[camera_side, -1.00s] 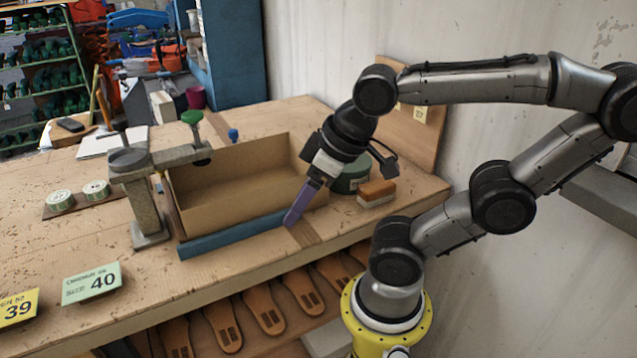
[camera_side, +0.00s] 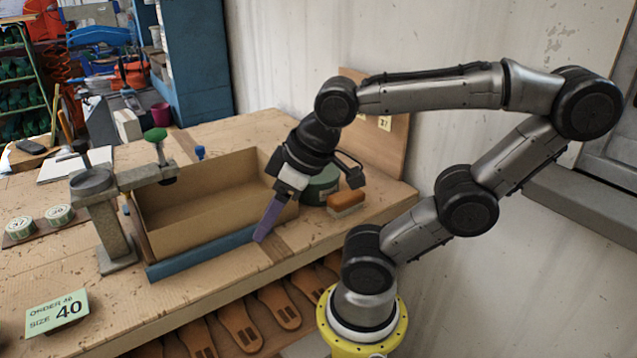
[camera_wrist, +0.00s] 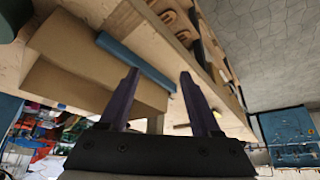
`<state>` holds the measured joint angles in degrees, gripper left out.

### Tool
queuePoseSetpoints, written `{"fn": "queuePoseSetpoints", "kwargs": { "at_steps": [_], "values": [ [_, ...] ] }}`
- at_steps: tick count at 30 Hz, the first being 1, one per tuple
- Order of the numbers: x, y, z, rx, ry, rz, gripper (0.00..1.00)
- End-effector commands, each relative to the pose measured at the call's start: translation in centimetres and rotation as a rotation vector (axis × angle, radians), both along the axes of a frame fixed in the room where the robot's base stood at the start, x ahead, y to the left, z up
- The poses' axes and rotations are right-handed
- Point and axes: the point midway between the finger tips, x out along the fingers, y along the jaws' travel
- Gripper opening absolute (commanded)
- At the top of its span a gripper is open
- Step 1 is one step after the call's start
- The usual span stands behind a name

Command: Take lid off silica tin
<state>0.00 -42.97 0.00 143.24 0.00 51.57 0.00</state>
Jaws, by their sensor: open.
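A round dark green tin (camera_side: 320,187) stands on the bench behind my gripper, partly hidden by it; I cannot read a label on it. Two small round tins with pale green labelled tops, one (camera_side: 20,228) and another (camera_side: 60,214), sit on a dark mat at the far left. I cannot tell which is the silica tin. My gripper (camera_side: 261,237) points down beside the right end of the cardboard box. In the wrist view its two purple fingers (camera_wrist: 158,74) are apart with nothing between them.
The open cardboard box (camera_side: 212,199) has a blue strip (camera_side: 200,255) along its front. A grey metal stand (camera_side: 112,232) is at its left. An orange-topped brush (camera_side: 346,202) lies right of the green tin. A green order card (camera_side: 56,311) stands at the front left.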

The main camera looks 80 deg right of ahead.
Motion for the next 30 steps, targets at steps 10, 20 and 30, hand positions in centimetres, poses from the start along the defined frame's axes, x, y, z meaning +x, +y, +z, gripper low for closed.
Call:
{"fn": "queuePoseSetpoints", "kwargs": {
  "at_steps": [10, 20, 30],
  "values": [
    [0.0, 0.0, 0.0, 0.0, 0.0, 0.0, 0.65],
    [-0.3, -0.1, -0.1, -0.105, 0.015, 0.189, 0.65],
    [0.5, -2.5, 2.8, -0.517, 0.092, 0.839, 0.65]
  ]
}}
